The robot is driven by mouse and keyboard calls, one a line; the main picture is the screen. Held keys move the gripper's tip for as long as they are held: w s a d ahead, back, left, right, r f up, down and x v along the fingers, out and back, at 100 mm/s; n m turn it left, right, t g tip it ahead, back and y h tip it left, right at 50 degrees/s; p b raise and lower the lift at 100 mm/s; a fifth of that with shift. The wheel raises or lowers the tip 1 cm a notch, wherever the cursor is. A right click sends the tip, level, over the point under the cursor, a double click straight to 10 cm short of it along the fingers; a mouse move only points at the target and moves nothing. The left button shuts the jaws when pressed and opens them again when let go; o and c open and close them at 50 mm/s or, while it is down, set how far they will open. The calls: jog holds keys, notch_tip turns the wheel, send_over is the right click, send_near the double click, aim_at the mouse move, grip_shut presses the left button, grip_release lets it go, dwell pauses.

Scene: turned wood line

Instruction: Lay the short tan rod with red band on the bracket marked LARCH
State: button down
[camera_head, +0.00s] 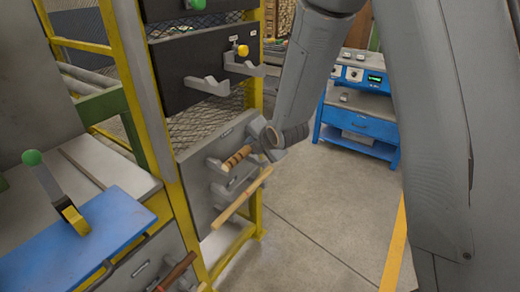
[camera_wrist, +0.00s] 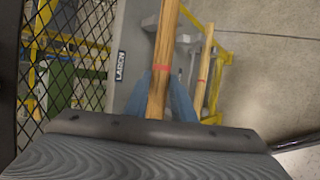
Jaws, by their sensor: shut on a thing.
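In the wrist view the short tan rod with a red band (camera_wrist: 159,90) is between the blue fingers of my gripper (camera_wrist: 168,97), which is shut on it. The rod points away from me, beside the grey panel with the LARCH label (camera_wrist: 120,66). A pale bracket part (camera_wrist: 149,23) shows close to the rod's far part; I cannot tell whether they touch. In the head view my gripper (camera_head: 271,145) is at the right side of the lower grey panel (camera_head: 203,148), by a tan rod with dark rings (camera_head: 237,157); the red band is not clear there.
A second tan rod with a red band (camera_wrist: 204,72) lies to the right in the wrist view. A long tan rod (camera_head: 240,199) slants below my gripper in the head view. Upper brackets (camera_head: 207,86) look empty. A blue bench (camera_head: 362,127) stands behind; the floor between is clear.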

jog(key=shift+w+a+f+b, duration=0.7)
jog(key=shift+w+a, duration=0.05)
jog(key=shift+a, duration=0.2)
jog(key=shift+w+a+f+b, duration=0.65)
jog(key=shift+w+a+f, duration=0.05)
jog(key=shift+a, duration=0.25)
grip_release()
jog(key=shift+r, duration=0.1)
jog(key=shift+b+v, duration=0.55)
jog(key=shift+v, duration=3.3)
jog(key=shift+s+d, duration=0.1)
jog(key=p+v, duration=0.4)
jog(key=v, duration=0.4)
jog(key=shift+s+r+p, duration=0.2)
jog(key=shift+s+p, duration=0.1)
jog(key=shift+s, duration=0.05)
jog(key=shift+d, duration=0.1)
